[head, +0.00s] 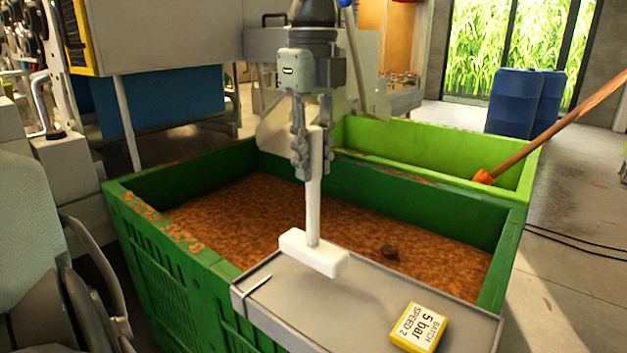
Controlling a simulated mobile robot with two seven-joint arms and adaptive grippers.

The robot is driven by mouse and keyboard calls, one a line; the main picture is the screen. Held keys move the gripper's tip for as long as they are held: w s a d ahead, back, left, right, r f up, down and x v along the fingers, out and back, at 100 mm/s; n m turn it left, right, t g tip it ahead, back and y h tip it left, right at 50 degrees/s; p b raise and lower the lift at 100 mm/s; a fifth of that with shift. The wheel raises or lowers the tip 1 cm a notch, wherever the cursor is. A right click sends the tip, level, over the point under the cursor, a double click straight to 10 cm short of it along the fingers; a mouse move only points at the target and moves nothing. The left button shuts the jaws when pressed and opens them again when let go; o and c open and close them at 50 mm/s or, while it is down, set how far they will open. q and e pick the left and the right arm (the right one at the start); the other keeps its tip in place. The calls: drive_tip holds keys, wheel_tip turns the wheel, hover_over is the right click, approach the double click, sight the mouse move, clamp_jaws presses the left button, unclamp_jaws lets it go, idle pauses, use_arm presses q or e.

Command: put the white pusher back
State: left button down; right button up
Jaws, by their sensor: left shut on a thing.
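The white pusher (314,205) has a straight upright handle and a block-shaped white foot. My left gripper (309,160) points down and is shut on the upper part of the handle. The pusher's foot is at the far left part of a grey shelf (370,300) on the near side of the dark green crate. Whether the foot touches the shelf or hangs just above it, I cannot tell. My right gripper is not in view.

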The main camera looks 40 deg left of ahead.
sight(313, 182)
use_arm(q)
drive_tip(key=shift+f, duration=2.05)
drive_tip(key=c, duration=1.3)
unclamp_jaws()
wheel_tip(313, 182, up, 12)
drive_tip(key=shift+r, duration=0.1)
